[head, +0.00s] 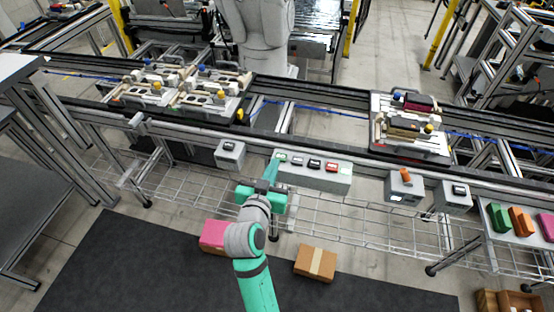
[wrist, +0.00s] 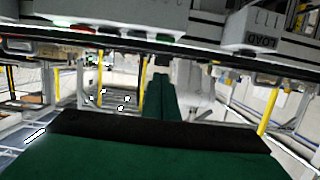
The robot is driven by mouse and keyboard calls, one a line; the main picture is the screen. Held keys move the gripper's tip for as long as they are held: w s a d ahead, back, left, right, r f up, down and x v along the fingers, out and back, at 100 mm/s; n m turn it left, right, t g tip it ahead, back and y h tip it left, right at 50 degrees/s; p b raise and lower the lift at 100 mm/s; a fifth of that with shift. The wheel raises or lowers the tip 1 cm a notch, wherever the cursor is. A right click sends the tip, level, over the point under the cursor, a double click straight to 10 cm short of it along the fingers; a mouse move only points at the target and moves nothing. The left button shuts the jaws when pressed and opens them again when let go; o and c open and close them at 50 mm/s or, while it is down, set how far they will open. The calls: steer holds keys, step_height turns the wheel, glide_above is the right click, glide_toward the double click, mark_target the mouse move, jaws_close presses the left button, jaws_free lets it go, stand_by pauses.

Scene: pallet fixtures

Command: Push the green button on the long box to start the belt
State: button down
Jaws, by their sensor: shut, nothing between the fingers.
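The long box (head: 315,178) is light grey and sits on the near side of the conveyor frame.
Small grey boxes stand left (head: 230,154) and right (head: 404,188) of the long box; the right one has an orange knob. Fixture pallets (head: 437,147) sit on the belt behind. A wire shelf runs below. A pink box (head: 214,235) and a cardboard box (head: 316,263) lie low in front.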

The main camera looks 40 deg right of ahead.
steer(key=shift+v, duration=0.95)
steer(key=s+a+f+n+t+y, duration=0.2)
steer(key=s+a+f+n+y, duration=0.25)
steer(key=a+f, duration=0.35)
steer(key=s+a+f+n+t+y, duration=0.2)
steer(key=s+a+f+n+y, duration=0.25)
steer(key=a, duration=0.55)
steer(key=s+a+y, duration=0.1)
steer(key=s+a, duration=0.2)
steer(key=s, duration=0.3)
steer(key=s+a+r, duration=0.1)
steer(key=s+a, duration=0.2)
steer(key=s, duration=0.4)
steer(key=s+a+r+n+t+y, duration=0.1)
steer(key=s+a, duration=0.3)
steer(key=s, duration=0.3)
steer(key=shift+s+y, duration=0.2)
steer(key=shift+y, duration=0.1)
